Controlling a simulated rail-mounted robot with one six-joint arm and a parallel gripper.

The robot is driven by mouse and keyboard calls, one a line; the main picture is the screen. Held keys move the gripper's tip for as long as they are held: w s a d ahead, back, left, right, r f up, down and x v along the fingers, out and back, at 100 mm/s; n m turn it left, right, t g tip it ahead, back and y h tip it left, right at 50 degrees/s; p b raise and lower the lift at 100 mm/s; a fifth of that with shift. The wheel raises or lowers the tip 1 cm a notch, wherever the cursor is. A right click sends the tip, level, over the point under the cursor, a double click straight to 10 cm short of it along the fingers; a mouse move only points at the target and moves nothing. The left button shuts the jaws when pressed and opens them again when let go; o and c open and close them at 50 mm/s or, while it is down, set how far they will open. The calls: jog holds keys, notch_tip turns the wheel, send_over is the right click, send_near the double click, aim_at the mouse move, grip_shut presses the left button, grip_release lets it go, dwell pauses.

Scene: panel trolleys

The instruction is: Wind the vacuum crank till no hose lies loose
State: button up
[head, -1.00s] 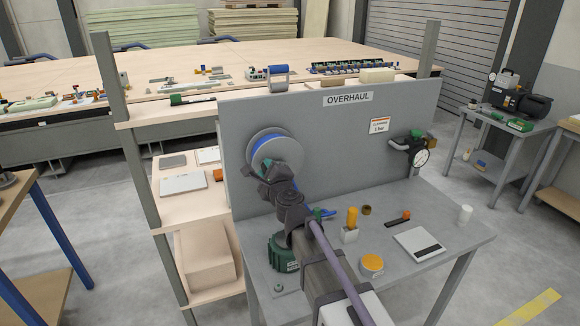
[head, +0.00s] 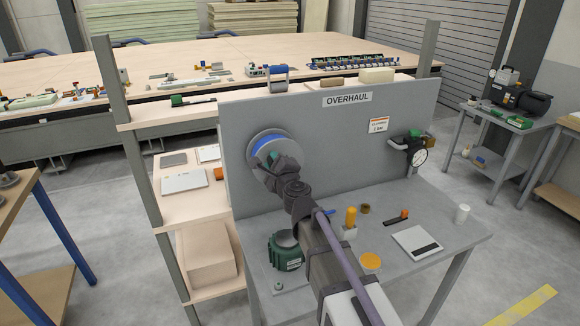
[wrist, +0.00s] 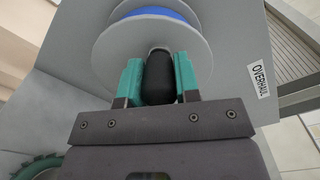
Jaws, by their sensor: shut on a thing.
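A grey hose reel (head: 256,143) with blue hose (head: 266,148) wound on it is mounted on the upright grey panel. It also shows at the top of the wrist view (wrist: 115,42), with blue (wrist: 160,8) behind its front disc. My gripper (wrist: 158,75) is shut on the black crank handle (wrist: 159,85), with one green finger on each side. In the head view my gripper (head: 276,172) is in front of the lower part of the reel and hides that part. I cannot make out a loose length of hose.
On the grey bench are a green round housing (head: 286,254), an orange disc (head: 371,260), an orange-topped piece (head: 350,218), a white-and-black tray (head: 418,242) and a white cup (head: 462,213). Wooden shelves (head: 183,216) stand left.

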jog(key=shift+d, duration=0.1)
jog(key=shift+w+d+r, duration=0.15)
jog(key=shift+d+r, duration=0.15)
jog(key=shift+d, duration=0.15)
jog(key=shift+w+d+r+p, duration=0.1)
jog(key=shift+d+r+p, duration=0.1)
jog(key=shift+d+p, duration=0.2)
jog(key=shift+d, duration=0.15)
jog(key=shift+w+d+f, duration=0.1)
jog(key=shift+w+d, duration=0.05)
jog(key=shift+d, duration=0.45)
jog(key=shift+w+d, duration=0.15)
jog(key=shift+d, duration=0.4)
jog(key=shift+f, duration=0.1)
